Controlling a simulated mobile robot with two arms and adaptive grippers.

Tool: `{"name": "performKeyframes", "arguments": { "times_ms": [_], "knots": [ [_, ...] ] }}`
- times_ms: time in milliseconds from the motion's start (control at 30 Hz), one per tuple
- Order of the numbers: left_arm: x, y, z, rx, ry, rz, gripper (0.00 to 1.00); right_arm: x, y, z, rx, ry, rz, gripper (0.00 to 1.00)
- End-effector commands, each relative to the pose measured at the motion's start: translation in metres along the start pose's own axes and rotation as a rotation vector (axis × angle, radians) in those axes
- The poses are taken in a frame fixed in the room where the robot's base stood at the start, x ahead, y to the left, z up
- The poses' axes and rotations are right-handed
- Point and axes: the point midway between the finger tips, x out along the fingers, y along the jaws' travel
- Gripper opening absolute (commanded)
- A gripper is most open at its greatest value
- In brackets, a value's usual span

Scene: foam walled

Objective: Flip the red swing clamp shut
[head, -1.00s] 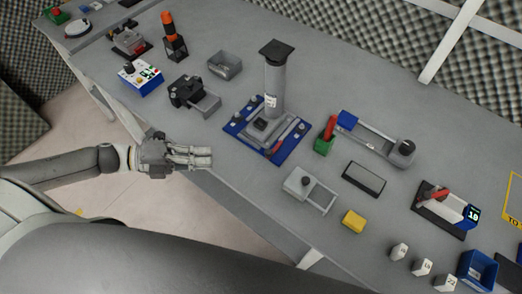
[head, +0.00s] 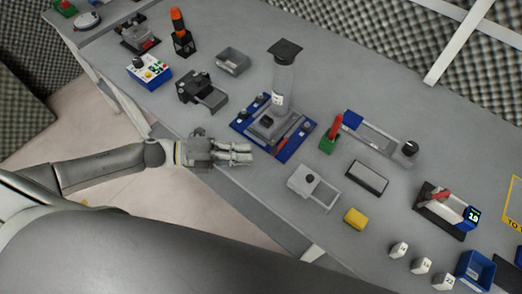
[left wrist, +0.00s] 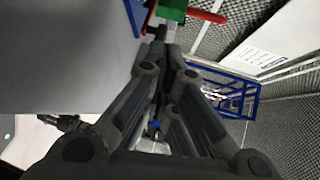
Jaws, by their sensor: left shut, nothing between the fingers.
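Which red part is the swing clamp, I cannot tell for sure. The green block (left wrist: 173,9) and red handle (left wrist: 208,17) also show in the left wrist view, beyond the fingertips. My left gripper (head: 250,153) is shut and empty near the table's front edge, left of the blue plate and apart from it. My right gripper is out of view.
Further right is a red-levered device (head: 440,205) with a display.

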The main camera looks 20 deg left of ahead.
Motion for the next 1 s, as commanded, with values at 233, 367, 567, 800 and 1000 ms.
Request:
{"name": "performKeyframes", "arguments": {
  "times_ms": [233, 367, 567, 800, 1000],
  "knots": [
    [0.037, -0.003, 0.0, 0.0, 0.0, -0.002, 0.0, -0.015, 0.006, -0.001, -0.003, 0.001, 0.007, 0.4],
    [0.047, -0.002, 0.0, -0.001, 0.0, -0.001, 0.0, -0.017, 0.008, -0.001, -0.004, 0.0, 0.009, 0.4],
    [0.051, 0.0, 0.0, 0.0, 0.0, 0.001, 0.0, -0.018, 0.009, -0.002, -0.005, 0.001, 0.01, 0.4],
    [0.051, 0.0, 0.0, 0.0, 0.0, 0.0, 0.0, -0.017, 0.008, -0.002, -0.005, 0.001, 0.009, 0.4],
    [0.051, -0.001, -0.002, -0.007, -0.022, -0.001, 0.0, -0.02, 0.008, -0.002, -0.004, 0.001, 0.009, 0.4]
  ]
}}
